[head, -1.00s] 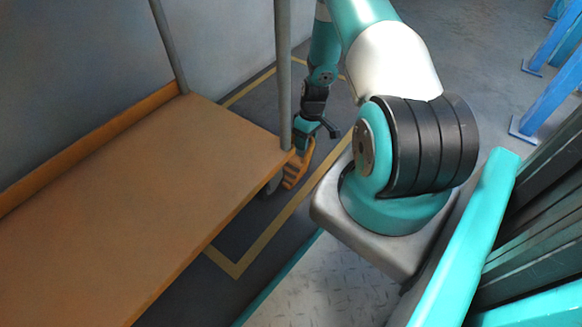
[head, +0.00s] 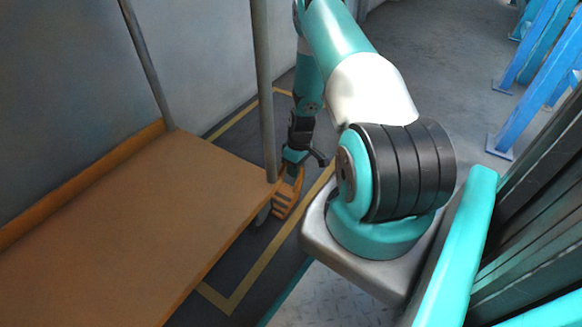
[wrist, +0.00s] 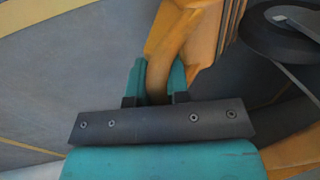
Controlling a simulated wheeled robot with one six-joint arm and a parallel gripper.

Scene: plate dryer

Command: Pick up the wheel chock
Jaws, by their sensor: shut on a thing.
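In the wrist view my gripper (wrist: 158,82) is shut on that handle. I cannot tell whether the chock touches the floor.
The orange trolley deck (head: 130,230) with grey posts fills the left. A dark trolley wheel (wrist: 285,35) is close right of the chock in the wrist view. Yellow floor lines (head: 243,285) surround the trolley. Blue uprights (head: 545,80) stand at the far right.

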